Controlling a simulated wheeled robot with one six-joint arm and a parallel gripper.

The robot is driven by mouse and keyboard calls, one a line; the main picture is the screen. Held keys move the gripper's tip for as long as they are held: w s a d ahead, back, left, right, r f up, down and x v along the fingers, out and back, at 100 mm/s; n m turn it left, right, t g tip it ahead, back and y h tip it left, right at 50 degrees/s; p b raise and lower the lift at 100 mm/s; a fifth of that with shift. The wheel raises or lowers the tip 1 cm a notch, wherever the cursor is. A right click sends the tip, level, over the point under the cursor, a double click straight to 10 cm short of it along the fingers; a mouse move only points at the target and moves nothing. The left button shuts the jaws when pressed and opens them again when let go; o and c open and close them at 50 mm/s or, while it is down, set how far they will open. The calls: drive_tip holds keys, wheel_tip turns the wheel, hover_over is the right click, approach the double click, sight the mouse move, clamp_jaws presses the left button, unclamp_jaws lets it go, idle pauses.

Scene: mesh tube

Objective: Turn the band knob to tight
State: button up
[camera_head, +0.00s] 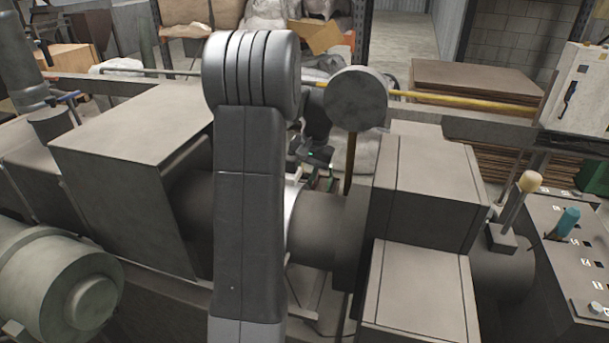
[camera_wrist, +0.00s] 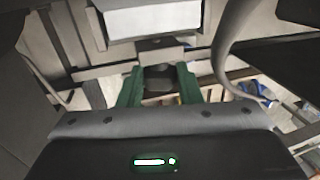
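My gripper (camera_wrist: 158,72) shows in the wrist view with its two green fingers spread apart. A dark, rounded part (camera_wrist: 158,78) lies between or just beyond the fingers, below a grey block. It may be the band knob, but I cannot tell for sure, nor whether the fingers touch it. In the head view my gripper (camera_head: 318,158) is small and partly hidden behind my arm, over the middle of the machine near the grey tube. No knob marking for tight or loose is readable in either view.
A grey round disc (camera_head: 356,99) on a post stands right of my gripper. Grey housings (camera_head: 425,190) flank the tube. A control panel (camera_head: 580,260) with a cream-topped lever (camera_head: 530,182) and a teal knob (camera_head: 568,222) is at the right. A yellow rail (camera_head: 440,96) runs behind.

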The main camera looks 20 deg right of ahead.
drive_tip(key=shift+c, duration=0.5)
drive_tip(key=shift+w+a+r+g+h+p, duration=0.1)
drive_tip(key=shift+a+g+h+p, duration=0.1)
drive_tip(key=shift+g+h+p, duration=0.35)
drive_tip(key=shift+w+a+g+h, duration=0.1)
drive_tip(key=shift+w+g+h, duration=0.05)
drive_tip(key=shift+g+h, duration=1)
drive_tip(key=o, duration=1)
drive_tip(key=shift+t, duration=0.3)
drive_tip(key=shift+c, duration=0.2)
wheel_tip(320, 180, up, 14)
drive_tip(key=w+a+b, duration=0.1)
drive_tip(key=a, duration=0.1)
drive_tip(key=shift+w+f+b, duration=0.25)
drive_tip(key=shift+b, duration=0.15)
